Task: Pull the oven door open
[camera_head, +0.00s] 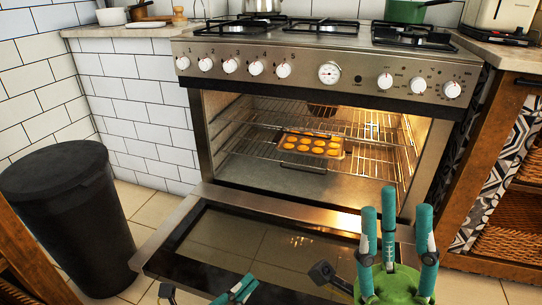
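The oven (205,135) stands straight ahead with its door (250,245) swung down, close to level, and its lit cavity showing. The door has a steel frame and a dark glass pane; its near edge runs out of view at the bottom. My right gripper (396,212) has teal fingers pointing up with a gap between them, over the door's right end, and holds nothing that I can see. My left gripper (236,288) shows only teal finger parts at the bottom edge, in front of the door; its grip is hidden. Whether either gripper touches the door is unclear.
Inside the oven, a tray (313,146) of round golden pastries sits on a wire rack (250,146). A black bin (65,215) stands left of the door. A wooden cabinet with baskets (510,245) stands on the right. Pots stand on the stove top.

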